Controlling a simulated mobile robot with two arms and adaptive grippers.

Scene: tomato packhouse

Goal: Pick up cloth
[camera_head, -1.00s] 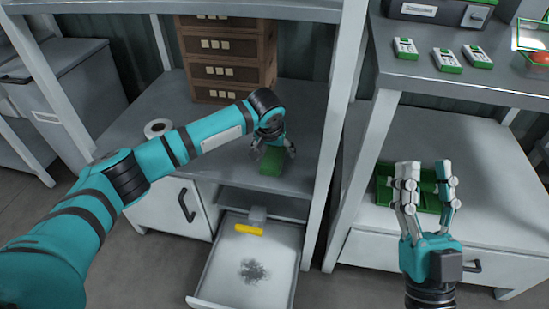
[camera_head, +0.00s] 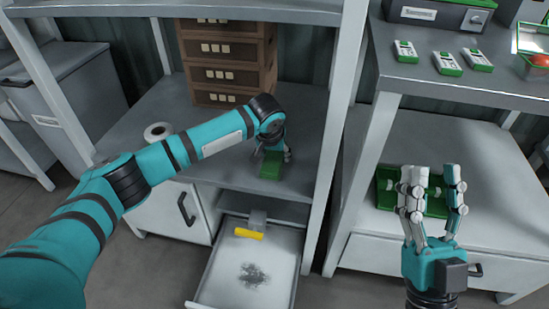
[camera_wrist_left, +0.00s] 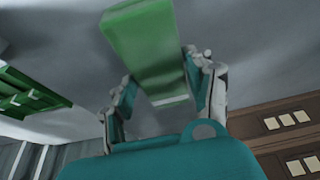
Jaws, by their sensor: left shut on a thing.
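The green folded cloth (camera_head: 270,168) looks like a flat block and lies on the grey shelf above the open drawer. In the left wrist view the green cloth (camera_wrist_left: 150,50) sits between the two fingers. My left gripper (camera_head: 272,157) reaches down from above and is shut on it; its fingers (camera_wrist_left: 160,90) flank the cloth's sides. I cannot tell whether the cloth is clear of the shelf. My right gripper (camera_head: 433,190) is open and empty, fingers upward, in front of the right-hand bench.
An open drawer (camera_head: 210,285) holds a yellow object (camera_head: 249,234) and a dark smudge. A white roll (camera_head: 158,131) and brown drawer boxes (camera_head: 228,75) stand on the shelf. A shelf post (camera_head: 325,165) rises close right of the left gripper. A green tray (camera_head: 385,190) lies behind the right gripper.

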